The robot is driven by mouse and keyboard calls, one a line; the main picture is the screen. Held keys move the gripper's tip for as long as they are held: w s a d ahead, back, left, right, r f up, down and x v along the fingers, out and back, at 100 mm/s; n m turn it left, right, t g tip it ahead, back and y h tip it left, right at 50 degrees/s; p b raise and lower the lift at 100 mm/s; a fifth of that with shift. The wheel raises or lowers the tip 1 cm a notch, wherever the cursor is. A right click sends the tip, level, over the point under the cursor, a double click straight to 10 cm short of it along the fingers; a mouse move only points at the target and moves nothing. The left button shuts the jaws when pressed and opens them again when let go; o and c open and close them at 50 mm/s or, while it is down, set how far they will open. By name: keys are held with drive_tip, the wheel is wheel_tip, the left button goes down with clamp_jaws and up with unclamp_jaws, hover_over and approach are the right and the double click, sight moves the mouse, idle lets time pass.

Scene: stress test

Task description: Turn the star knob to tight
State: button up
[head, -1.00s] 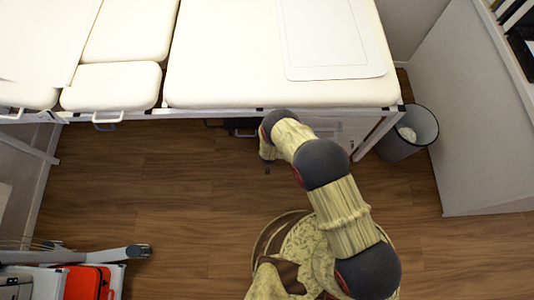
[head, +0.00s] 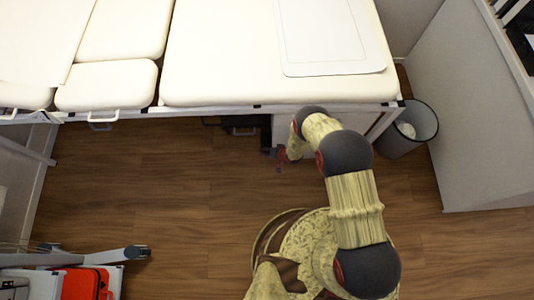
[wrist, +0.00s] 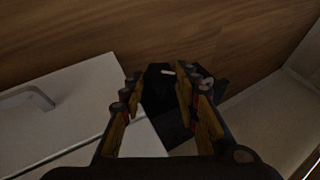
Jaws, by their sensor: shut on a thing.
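The star knob (wrist: 157,92) appears in the wrist view as a dark, nearly black shape with a small white mark on it. It sits between the two fingers of my gripper (wrist: 168,84), which are shut on it; the fingers cover its sides. In the head view my gripper (head: 278,157) is low, just in front of the padded couch's front edge, and the knob cannot be made out there. Any marking for tight cannot be read.
The cream padded couch (head: 230,70) overhangs the work spot. A white surface with a handle (wrist: 60,112) lies left in the wrist view. A grey bin (head: 425,125) stands right of the arm. A red case (head: 82,283) is at lower left.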

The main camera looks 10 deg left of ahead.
drive_tip(key=shift+d+f+m+y+b, duration=0.1)
drive_tip(key=shift+d+m+y+b, duration=0.05)
drive_tip(key=shift+y, duration=0.5)
drive_tip(key=shift+d+f+m+y+b, duration=0.1)
drive_tip(key=shift+d+m+y+b, duration=0.05)
drive_tip(key=shift+y, duration=0.5)
drive_tip(key=shift+w, duration=0.1)
drive_tip(key=o, duration=1.1)
drive_tip(key=shift+o, duration=0.2)
drive_tip(key=shift+r, duration=0.1)
drive_tip(key=v, duration=1.1)
drive_tip(key=shift+d, duration=0.5)
drive_tip(key=shift+r, duration=0.15)
drive_tip(key=shift+c, duration=0.2)
